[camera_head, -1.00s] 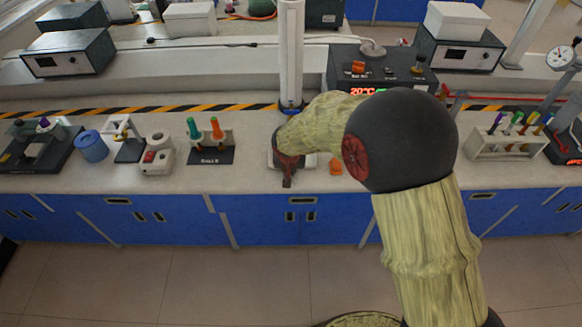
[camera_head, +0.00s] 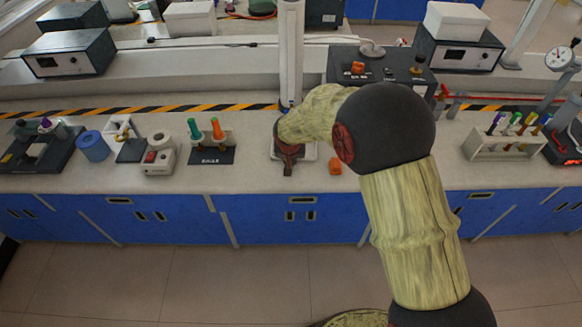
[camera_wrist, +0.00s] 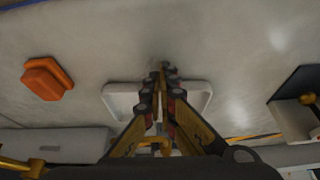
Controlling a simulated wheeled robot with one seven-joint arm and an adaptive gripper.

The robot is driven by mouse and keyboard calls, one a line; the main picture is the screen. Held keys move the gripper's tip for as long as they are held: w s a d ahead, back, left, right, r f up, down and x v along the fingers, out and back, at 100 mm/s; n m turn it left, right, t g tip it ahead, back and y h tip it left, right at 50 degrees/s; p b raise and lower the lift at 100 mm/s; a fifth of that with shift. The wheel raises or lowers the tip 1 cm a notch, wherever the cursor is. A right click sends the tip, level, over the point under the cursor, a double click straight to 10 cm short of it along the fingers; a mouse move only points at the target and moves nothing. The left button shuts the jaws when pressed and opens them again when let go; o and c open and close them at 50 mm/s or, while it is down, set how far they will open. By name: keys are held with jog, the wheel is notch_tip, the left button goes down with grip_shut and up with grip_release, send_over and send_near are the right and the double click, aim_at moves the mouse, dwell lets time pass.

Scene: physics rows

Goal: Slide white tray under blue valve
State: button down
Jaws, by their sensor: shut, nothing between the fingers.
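The white tray (camera_head: 309,153) lies on the bench in front of the white column, mostly hidden by my arm in the head view. In the wrist view the white tray (camera_wrist: 121,97) shows on both sides of my fingers. My gripper (camera_head: 288,169) is shut and empty, pointing down at the tray's front side. In the wrist view my gripper (camera_wrist: 161,70) has its fingertips together near the tray's bench-front edge; I cannot tell whether they touch it. A blue part (camera_head: 285,107), perhaps the blue valve, shows at the column's foot, partly hidden by my arm.
An orange block (camera_head: 335,166) lies just right of the tray; it also shows in the wrist view (camera_wrist: 47,79). A dark stand with green and orange pieces (camera_head: 211,155) is to the left. A black control box (camera_head: 384,68) stands behind right.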

jog(key=shift+w+d+p, duration=0.15)
jog(key=shift+w+p, duration=0.15)
jog(key=shift+w, duration=0.95)
jog(key=shift+s, duration=0.1)
jog(key=shift+s+b, duration=0.65)
jog(key=shift+s, duration=0.5)
jog(key=shift+r, duration=0.1)
notch_tip(320, 180, up, 8)
jog(key=p, duration=0.4)
jog(key=shift+p, duration=0.3)
